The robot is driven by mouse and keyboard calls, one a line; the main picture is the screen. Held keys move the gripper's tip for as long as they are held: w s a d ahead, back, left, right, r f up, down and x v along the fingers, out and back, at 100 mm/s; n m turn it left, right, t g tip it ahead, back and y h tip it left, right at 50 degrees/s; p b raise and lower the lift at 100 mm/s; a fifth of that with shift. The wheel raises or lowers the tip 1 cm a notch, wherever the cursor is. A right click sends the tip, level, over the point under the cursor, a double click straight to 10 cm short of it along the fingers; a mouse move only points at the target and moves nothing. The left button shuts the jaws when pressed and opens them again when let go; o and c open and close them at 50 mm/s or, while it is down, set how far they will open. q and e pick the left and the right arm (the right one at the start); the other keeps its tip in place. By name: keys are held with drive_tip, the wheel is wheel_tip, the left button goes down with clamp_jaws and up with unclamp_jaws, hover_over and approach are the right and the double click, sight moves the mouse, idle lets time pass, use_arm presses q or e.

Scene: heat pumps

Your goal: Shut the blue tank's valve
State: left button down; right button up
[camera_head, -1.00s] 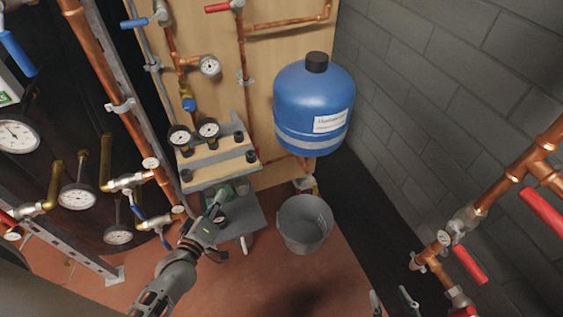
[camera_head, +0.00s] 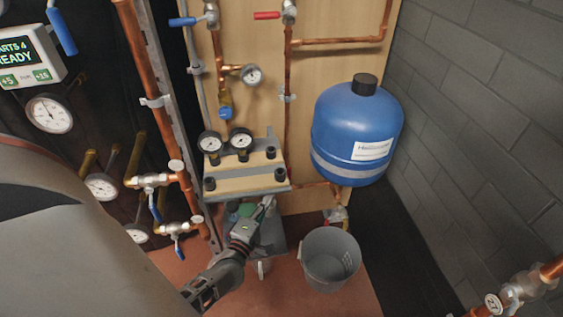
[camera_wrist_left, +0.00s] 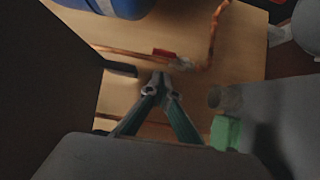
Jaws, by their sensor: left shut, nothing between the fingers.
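The blue tank (camera_head: 355,130) hangs in front of the wooden panel. Below it, a valve (camera_head: 337,214) sits on the copper pipe, partly hidden behind the bucket; its handle position is unclear in the head view. In the left wrist view, the tank (camera_wrist_left: 125,6) shows at the top edge and a red handle (camera_wrist_left: 163,53) lies beside a fitting on copper pipe, seemingly this valve. My left gripper (camera_head: 268,204) is below the gauge shelf, left of the valve. In the wrist view its fingertips (camera_wrist_left: 160,80) are together, empty, and appear apart from the red handle. My right gripper is out of view.
A grey bucket (camera_head: 331,262) stands on the floor below the valve. A shelf (camera_head: 245,180) with two gauges is just above my left gripper. A green object (camera_wrist_left: 225,132) is close beside the fingers. A grey brick wall (camera_head: 480,130) bounds the right side.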

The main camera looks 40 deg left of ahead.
use_arm(q)
drive_tip(key=b+x, duration=0.1)
drive_tip(key=x, duration=0.9)
drive_tip(key=shift+b, duration=0.4)
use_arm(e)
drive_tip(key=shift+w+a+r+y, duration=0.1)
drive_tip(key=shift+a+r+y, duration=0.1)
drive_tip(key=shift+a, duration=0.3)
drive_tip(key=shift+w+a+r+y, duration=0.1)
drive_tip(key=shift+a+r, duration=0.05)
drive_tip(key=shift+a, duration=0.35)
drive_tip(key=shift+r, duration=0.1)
